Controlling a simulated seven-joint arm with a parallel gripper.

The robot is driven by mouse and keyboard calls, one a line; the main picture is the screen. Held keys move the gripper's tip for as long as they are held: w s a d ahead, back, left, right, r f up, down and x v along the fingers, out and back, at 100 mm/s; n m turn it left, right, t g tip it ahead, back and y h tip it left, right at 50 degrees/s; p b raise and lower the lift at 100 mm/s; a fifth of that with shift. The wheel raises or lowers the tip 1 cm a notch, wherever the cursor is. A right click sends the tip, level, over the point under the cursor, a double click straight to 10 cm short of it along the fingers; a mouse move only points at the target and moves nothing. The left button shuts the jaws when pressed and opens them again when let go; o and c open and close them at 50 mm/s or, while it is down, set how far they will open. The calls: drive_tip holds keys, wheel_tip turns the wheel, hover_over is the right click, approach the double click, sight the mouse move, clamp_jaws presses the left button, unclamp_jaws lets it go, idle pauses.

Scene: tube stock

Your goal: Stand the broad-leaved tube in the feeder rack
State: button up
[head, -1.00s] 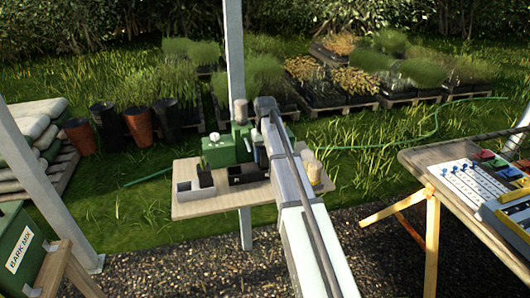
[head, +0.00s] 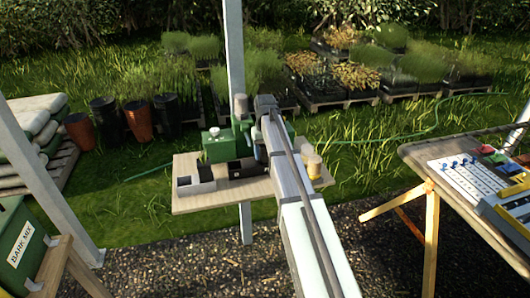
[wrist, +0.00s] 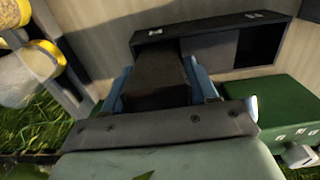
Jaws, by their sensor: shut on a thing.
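In the wrist view my gripper (wrist: 160,88) is shut, its blue fingertips on either side of a dark, square-sided tube (wrist: 158,75). The tube's far end overlaps the edge of a black, open-topped rack (wrist: 275,40); I cannot tell whether it is inside. A small green leaf tip (wrist: 145,175) shows at the bottom edge; the rest of the plant is out of view. In the head view the black rack (head: 235,170) stands on the small wooden table, and my arm mostly hides the gripper and tube.
A green box-shaped unit (head: 217,148) stands behind the rack, and also shows close on the right in the wrist view (wrist: 285,105). A grey tray (head: 192,184) is left of the rack. Yellow-lidded jars (head: 314,166) stand right of my arm. The wooden table's (head: 220,202) front strip is clear.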

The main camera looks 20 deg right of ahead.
drive_tip(key=shift+f, duration=0.2)
idle(0.3)
drive_tip(key=o, duration=1.2)
wheel_tip(320, 180, up, 14)
drive_tip(key=shift+f, duration=0.1)
